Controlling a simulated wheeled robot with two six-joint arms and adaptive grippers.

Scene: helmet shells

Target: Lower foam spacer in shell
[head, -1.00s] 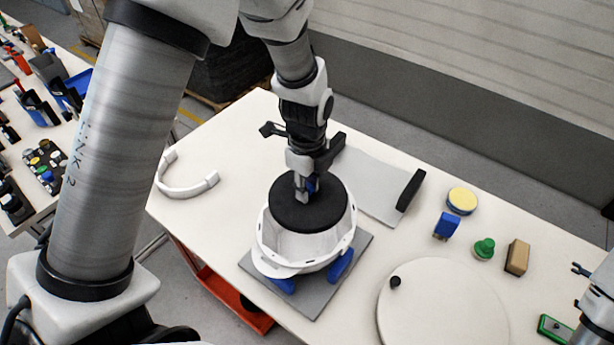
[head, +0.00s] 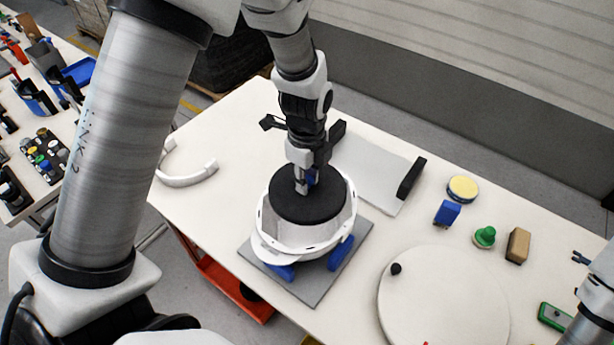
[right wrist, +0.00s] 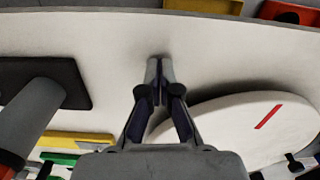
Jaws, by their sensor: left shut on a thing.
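The white helmet shell (head: 296,238) stands open side up on blue supports (head: 341,253) over a grey plate (head: 316,286). The foam spacer (head: 308,208), a thick black disc, is at the shell's opening, toward its back. It looks about level; how deep it sits is hard to tell. My left gripper (head: 303,187) points down at the disc's top and is shut on it near a small blue part. My right gripper (head: 579,262) is at the right edge; in the right wrist view its fingers (right wrist: 160,70) are together and empty.
A white round board (head: 445,305) lies right of the shell. A blue block (head: 446,213), yellow-topped disc (head: 463,188), green knob (head: 485,236) and tan block (head: 518,246) stand farther right. A grey sheet with black ends (head: 372,170) lies behind. A white curved band (head: 188,179) is at left.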

